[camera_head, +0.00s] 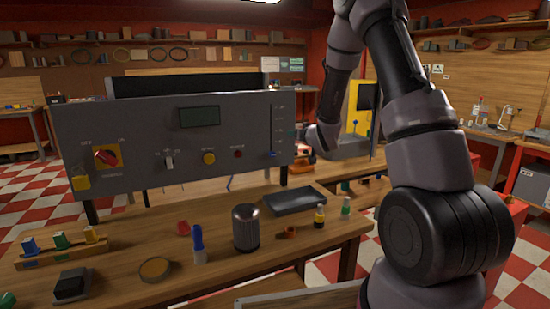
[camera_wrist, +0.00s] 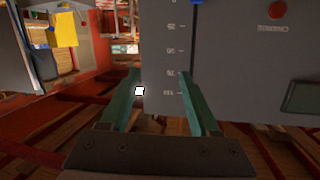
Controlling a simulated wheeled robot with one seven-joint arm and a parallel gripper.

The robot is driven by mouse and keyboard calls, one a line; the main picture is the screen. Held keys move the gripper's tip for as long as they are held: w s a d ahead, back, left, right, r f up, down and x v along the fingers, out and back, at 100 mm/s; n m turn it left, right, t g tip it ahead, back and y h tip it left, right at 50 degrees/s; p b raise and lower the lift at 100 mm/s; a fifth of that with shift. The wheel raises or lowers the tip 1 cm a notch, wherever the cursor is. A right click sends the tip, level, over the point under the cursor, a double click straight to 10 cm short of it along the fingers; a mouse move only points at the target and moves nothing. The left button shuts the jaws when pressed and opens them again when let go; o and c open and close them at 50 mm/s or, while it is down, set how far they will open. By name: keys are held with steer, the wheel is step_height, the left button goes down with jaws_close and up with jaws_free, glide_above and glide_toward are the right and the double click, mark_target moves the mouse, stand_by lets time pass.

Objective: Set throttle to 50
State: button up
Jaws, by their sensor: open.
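The grey control panel (camera_head: 130,140) stands upright behind the workbench. Its throttle scale (camera_wrist: 171,50) runs along one side edge, with marks that look like 0, 25, 50, 75 and 100. A blue slider handle (camera_head: 271,154) sits at the low end of the scale; it also shows at the top edge of the wrist view (camera_wrist: 197,3), level with the 0 mark. My gripper (camera_wrist: 160,74) is open and empty, with its teal fingers spread in front of the panel edge near the 75 mark. The fingers are apart from the handle.
The panel also carries a red-yellow rotary switch (camera_head: 107,157), a toggle (camera_head: 168,160), a yellow button (camera_head: 208,158), a red button (camera_head: 238,153) and a dark display (camera_head: 199,117). A dark ribbed cylinder (camera_head: 246,228) and several small items stand on the bench (camera_head: 215,275) in front.

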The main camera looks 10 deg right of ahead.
mark_target(273, 155)
steer(key=a+f+n+t+y, duration=0.2)
steer(key=a+f+n+y, duration=0.15)
steer(key=f, duration=0.85)
steer(key=x, duration=1.1)
steer(key=shift+s+a+f, duration=0.15)
steer(key=shift+a+f, duration=0.15)
steer(key=shift+a, duration=0.1)
jaws_close()
